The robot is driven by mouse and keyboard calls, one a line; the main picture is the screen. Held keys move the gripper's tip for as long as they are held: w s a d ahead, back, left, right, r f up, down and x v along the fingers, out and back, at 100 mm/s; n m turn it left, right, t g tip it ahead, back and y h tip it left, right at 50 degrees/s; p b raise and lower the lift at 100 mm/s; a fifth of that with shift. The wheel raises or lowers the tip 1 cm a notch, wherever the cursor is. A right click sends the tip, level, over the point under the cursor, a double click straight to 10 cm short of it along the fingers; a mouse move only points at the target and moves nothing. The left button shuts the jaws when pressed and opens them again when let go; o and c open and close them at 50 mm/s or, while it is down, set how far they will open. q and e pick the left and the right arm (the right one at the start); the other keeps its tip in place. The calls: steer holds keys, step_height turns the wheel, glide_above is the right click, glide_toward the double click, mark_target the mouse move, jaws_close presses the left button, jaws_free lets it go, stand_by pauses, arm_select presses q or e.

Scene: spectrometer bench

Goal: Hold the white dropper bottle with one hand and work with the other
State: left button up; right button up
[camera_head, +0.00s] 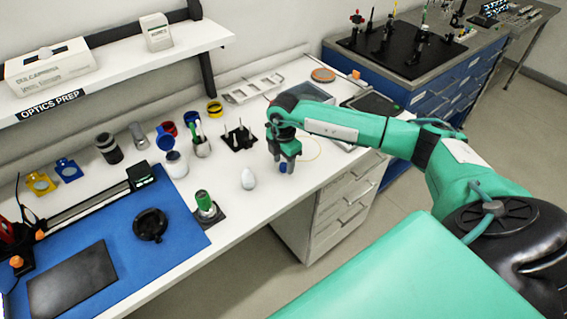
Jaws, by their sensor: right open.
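A small white teardrop-shaped bottle (248,180), which looks like the dropper bottle, stands upright near the front edge of the white bench. My right gripper (286,162) points down over the bench to the right of the bottle, apart from it. Its jaws are open. A small blue thing (283,168) shows at the fingertips; I cannot tell whether it lies between them or behind them. My left gripper is out of view.
A green-topped item (205,203) stands on a dark base left of the bottle. A white jar (176,165), a cup of tools (200,146) and a black rack (238,138) stand behind. A blue mat (185,235) covers the bench's left part. A shelf (130,62) overhangs the back.

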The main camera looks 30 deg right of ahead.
mark_target(283, 164)
steer(key=shift+f, duration=0.15)
steer(key=c, duration=1)
steer(key=shift+c, duration=0.2)
step_height(283, 164, up, 20)
steer(key=b, duration=0.5)
